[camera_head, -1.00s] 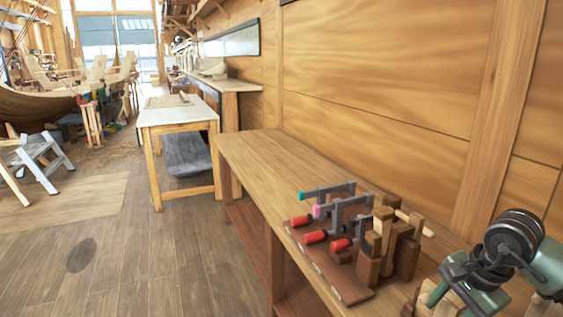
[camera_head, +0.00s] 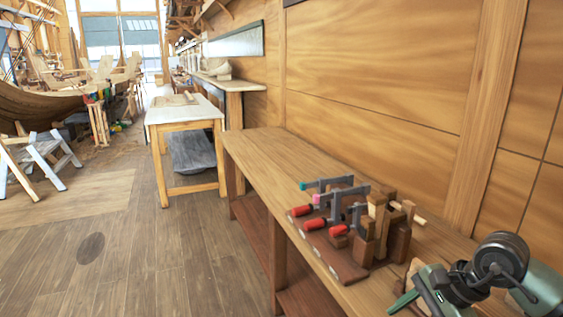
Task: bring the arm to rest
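My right arm comes in at the lower right. Its dark and green gripper (camera_head: 418,292) is low over the near right part of the wooden workbench (camera_head: 262,151), to the right of a clamp rack. Green finger parts show, but the gap between them is not clear from this angle. I see nothing plainly held in it. The frame's bottom edge cuts off part of the gripper. My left arm and gripper are not in view.
The bench's far half is bare. A plank wall (camera_head: 385,75) runs along its back. A white-topped table (camera_head: 180,112) stands beyond.

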